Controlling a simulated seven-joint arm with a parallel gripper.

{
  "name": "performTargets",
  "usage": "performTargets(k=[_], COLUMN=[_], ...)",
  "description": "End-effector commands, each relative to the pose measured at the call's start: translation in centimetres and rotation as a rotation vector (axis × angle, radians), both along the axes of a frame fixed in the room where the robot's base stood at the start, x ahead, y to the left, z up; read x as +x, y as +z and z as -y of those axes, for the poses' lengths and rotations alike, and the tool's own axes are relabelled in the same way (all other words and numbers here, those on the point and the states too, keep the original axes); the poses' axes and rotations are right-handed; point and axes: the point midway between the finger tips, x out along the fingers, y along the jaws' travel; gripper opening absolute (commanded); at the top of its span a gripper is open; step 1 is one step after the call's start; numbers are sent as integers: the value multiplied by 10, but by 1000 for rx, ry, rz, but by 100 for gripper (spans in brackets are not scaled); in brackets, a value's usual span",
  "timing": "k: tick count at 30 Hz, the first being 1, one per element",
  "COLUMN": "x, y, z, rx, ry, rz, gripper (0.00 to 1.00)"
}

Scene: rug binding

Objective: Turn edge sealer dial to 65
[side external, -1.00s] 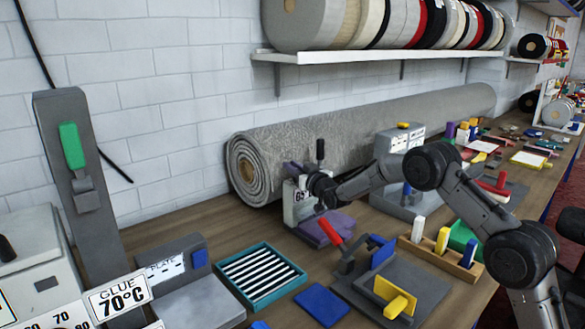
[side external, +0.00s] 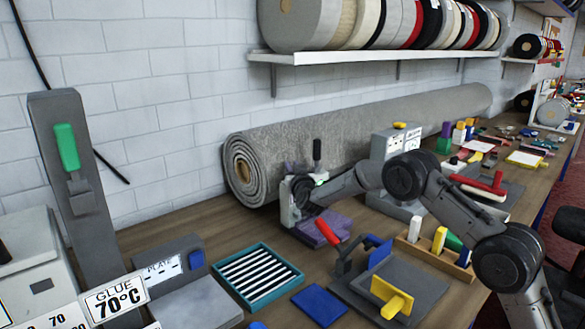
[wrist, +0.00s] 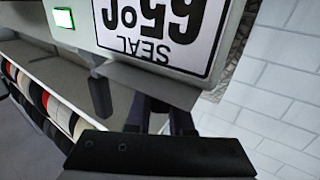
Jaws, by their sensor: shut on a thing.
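The edge sealer (side external: 287,207) is a small pale machine with a black-knobbed lever and a purple base (side external: 322,230), standing in front of the rolled rug. My gripper (side external: 297,190) is at its front and covers most of its face. In the wrist view the sealer's front panel (wrist: 113,38) shows a label (wrist: 168,35) upside down, reading SEAL 65°C, beside a lit green square (wrist: 64,18). My gripper's dark fingers (wrist: 162,118) reach under the panel's edge and are shut on the dial. The dial itself is hidden by the fingers and panel.
A rolled grey rug (side external: 350,130) lies behind the sealer. A toggle clamp with a red handle (side external: 328,231), a teal tray (side external: 258,275) and a blue pad (side external: 320,304) are in front. A GLUE 70°C sign (side external: 115,299) stands at the left.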

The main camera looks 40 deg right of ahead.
Motion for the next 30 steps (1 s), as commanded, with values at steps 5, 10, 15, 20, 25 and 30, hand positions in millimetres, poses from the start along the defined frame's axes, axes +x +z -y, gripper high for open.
performTargets(k=[5,10,15,20,25,30], x=[0,0,0,0,1,2], y=[1,1,0,1,1,1], z=[0,0,0,0,-1,-3], rx=[0,0,1,0,-1,-2], ry=[1,1,2,19,84,170], rz=[2,1,0,2,3,4], gripper=[36,50,50,50,50,50])
